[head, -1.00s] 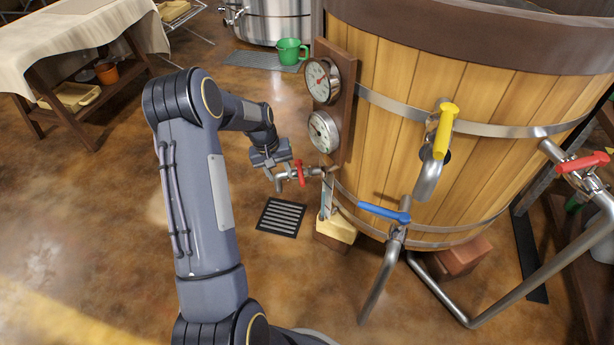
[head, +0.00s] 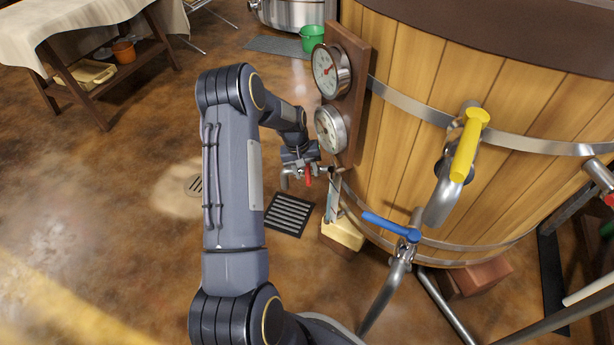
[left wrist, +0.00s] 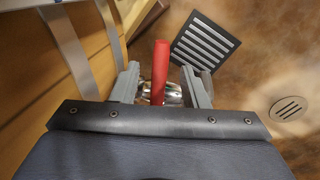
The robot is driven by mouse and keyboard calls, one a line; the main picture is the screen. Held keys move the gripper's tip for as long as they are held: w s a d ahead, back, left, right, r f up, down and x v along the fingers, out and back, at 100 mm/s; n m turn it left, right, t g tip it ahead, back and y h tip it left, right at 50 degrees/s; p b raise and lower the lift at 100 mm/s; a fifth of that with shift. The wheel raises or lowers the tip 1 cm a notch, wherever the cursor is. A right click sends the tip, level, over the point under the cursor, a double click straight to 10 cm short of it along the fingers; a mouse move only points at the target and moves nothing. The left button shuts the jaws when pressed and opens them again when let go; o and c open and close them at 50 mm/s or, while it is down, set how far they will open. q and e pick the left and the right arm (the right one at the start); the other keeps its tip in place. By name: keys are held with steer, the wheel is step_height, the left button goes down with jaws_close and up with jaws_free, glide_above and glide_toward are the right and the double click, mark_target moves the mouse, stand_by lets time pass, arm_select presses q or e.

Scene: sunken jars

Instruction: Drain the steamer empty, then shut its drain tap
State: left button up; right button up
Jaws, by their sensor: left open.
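The wooden steamer vat (head: 400,140), with metal bands, fills the right of the head view; its inside is not seen. A small metal tap with a red handle (head: 308,177) sticks out low from its left side, its spout (head: 284,181) above the floor near a slotted grate (head: 290,214). I see no clear stream from the spout. My left gripper (head: 301,163) is at this tap. In the left wrist view the red handle (left wrist: 160,72) stands between the open fingers, with gaps on both sides. My right gripper is not in view.
Two dial gauges (head: 331,70) sit on a board just right of my left gripper. A yellow-handled tap (head: 468,145) and a blue-handled tap (head: 390,227) are farther right. A round drain (head: 195,185) and open floor lie left.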

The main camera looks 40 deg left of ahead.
arm_select(q)
steer(key=shift+f, duration=0.65)
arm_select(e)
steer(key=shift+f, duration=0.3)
arm_select(q)
steer(key=shift+d, duration=0.1)
jaws_close()
steer(key=shift+r, duration=0.1)
